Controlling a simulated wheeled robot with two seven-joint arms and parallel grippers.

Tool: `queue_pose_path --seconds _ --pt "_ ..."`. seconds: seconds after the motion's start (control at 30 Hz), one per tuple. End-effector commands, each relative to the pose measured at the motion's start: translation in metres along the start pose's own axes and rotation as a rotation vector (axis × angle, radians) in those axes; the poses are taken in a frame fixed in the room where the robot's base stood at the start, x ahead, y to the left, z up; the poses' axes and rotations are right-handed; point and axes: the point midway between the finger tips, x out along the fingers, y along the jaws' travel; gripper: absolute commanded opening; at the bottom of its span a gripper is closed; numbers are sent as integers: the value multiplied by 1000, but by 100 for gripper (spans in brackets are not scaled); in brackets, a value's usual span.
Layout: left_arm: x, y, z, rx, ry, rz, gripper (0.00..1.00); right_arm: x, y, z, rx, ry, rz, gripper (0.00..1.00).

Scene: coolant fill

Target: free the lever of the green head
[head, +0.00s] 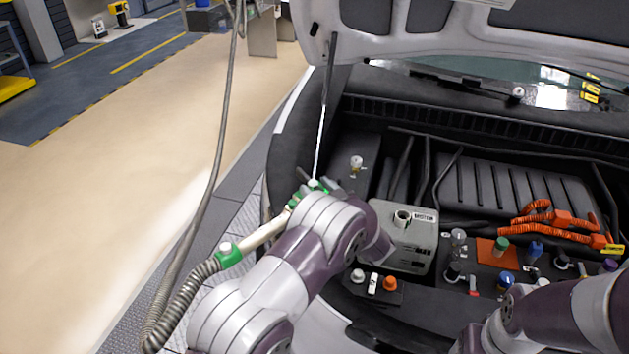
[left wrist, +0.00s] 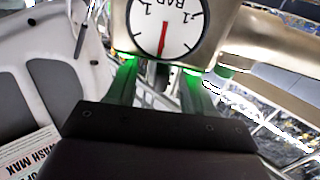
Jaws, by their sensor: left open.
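The green head (head: 319,186) shows only as small green patches beyond my left wrist in the head view, at the upper end of a beige tube (head: 266,232). Its lever cannot be made out. My left gripper (head: 322,183) is at the green head and mostly hidden by my own arm. In the left wrist view, the two fingers of my left gripper (left wrist: 159,78) stand apart, just below a round white dial marked BAR (left wrist: 163,24). Green shows along both fingers. Whether they touch anything cannot be told. My right gripper is out of view.
A grey ribbed hose (head: 190,290) hangs at the left and joins the tube at a green collar (head: 229,254). A grey tank (head: 409,238) with an open neck stands in the engine bay. Several caps and orange cables (head: 552,218) lie to the right.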

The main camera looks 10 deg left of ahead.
Motion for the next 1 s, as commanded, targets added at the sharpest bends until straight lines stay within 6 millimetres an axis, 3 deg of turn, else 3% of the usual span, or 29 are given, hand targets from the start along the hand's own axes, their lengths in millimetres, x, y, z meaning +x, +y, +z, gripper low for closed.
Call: queue_pose_path --seconds 0.17,0.43,0.6,1.0 --pt "18 0 0 0 0 1 52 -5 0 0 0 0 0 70" --pt "20 0 0 -1 0 2 52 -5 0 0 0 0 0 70" --pt "20 0 0 -1 0 2 0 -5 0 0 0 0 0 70" --pt "20 -1 0 0 -1 70 0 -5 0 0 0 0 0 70"
